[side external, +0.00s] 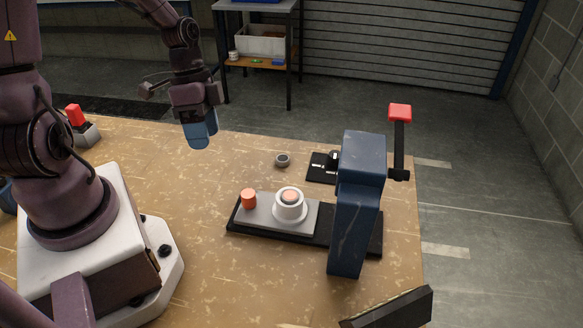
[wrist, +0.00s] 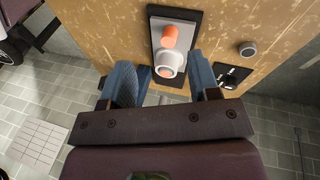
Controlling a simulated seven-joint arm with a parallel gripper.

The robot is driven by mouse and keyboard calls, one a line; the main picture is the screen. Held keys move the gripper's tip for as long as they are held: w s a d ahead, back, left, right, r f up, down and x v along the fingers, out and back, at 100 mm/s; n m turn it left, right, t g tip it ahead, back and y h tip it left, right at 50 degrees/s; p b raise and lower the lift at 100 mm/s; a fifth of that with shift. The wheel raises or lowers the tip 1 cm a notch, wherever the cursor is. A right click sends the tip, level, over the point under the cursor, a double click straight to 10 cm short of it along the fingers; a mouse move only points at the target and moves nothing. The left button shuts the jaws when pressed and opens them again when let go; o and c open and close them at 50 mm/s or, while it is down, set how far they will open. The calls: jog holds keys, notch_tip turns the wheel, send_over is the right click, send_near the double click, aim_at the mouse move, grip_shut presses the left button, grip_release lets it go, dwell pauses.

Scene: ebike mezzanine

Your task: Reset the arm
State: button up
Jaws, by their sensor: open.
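My gripper (side external: 200,132) is raised above the wooden table (side external: 170,160), left of the press fixture, with blue fingers pointing down. In the wrist view my gripper (wrist: 168,85) shows its two blue fingers spread apart with nothing held between them. The white cup-like part (side external: 289,205) stands on the grey plate of the fixture, with an orange piece inside it. It also shows in the wrist view (wrist: 171,62). An orange cylinder (side external: 248,198) stands on the plate to its left. My gripper touches none of these.
A dark blue press (side external: 357,200) with a red-knobbed lever (side external: 400,113) stands at the table's right. A small grey ring (side external: 282,160) and a black plate (side external: 322,168) lie behind the fixture. A red-topped block (side external: 80,125) is at far left. A shelf (side external: 262,62) stands behind the table.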

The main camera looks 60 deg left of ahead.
jog(key=s+d+r+n+t+y, duration=0.1)
jog(key=s+d+r+n+t, duration=0.1)
jog(key=r, duration=0.7)
jog(key=s+d+r+n+t+y, duration=0.2)
jog(key=d+r+n+t, duration=0.2)
jog(key=r, duration=0.5)
jog(key=shift+d+r+n+y, duration=0.3)
jog(key=shift+d+n, duration=0.1)
jog(key=shift+d, duration=0.3)
